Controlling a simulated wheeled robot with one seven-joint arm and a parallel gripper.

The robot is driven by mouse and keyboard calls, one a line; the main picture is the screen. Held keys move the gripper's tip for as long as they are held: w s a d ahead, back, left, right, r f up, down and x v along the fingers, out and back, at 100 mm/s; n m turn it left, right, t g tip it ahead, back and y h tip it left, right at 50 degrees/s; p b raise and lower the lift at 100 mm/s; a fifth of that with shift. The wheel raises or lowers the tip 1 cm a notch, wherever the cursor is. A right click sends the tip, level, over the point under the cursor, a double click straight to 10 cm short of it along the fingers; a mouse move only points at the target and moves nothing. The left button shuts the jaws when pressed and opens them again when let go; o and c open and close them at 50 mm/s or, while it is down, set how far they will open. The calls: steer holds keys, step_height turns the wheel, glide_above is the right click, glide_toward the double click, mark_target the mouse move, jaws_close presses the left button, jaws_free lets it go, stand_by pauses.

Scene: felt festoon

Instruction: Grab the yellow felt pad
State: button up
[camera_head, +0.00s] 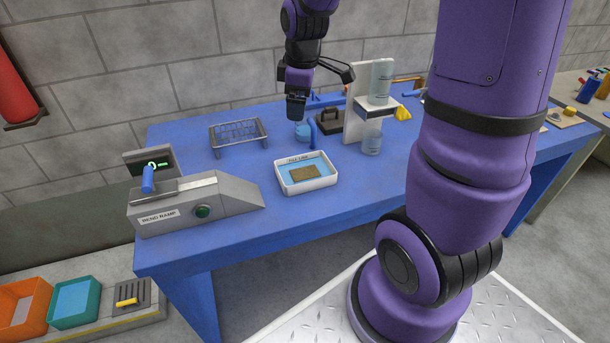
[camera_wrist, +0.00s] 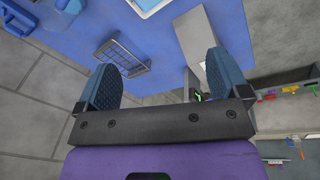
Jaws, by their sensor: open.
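No pad that is clearly yellow felt can be made out. A flat brownish-yellow pad (camera_head: 305,173) lies in a white tray (camera_head: 309,187) with a blue inside, near the middle of the blue table. A small bright yellow piece (camera_head: 402,113) sits farther right by the upright stand; its kind is unclear. My gripper (camera_head: 296,108) is above the back of the table, behind and above the tray, pointing down. In the wrist view my gripper (camera_wrist: 164,70) has its blue fingers wide apart with nothing between them. The tray's edge shows at the top there (camera_wrist: 150,12).
A wire rack (camera_head: 238,135) stands left of the tray, and a grey ramp device (camera_head: 192,207) with a green button at front left. A white stand (camera_head: 361,100) with clear containers is at right. Blue table (camera_head: 240,190) surface is bare between rack and tray.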

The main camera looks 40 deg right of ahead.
steer(key=w+d+f+n+g, duration=0.1)
steer(key=w+d+f+n, duration=0.15)
steer(key=f, duration=0.65)
steer(key=w+d+f+n+g, duration=0.1)
steer(key=w+d+f+n, duration=0.15)
steer(key=f, duration=0.55)
glide_above(305, 173)
steer(key=f, duration=0.6)
steer(key=shift+s+d+f, duration=0.1)
steer(key=shift+d, duration=0.1)
steer(key=shift+w+a+f, duration=0.1)
steer(key=shift+f, duration=1.2)
steer(key=shift+w+a+f, duration=0.1)
steer(key=shift+f, duration=1.2)
steer(key=c, duration=1.1)
steer(key=shift+r, duration=0.1)
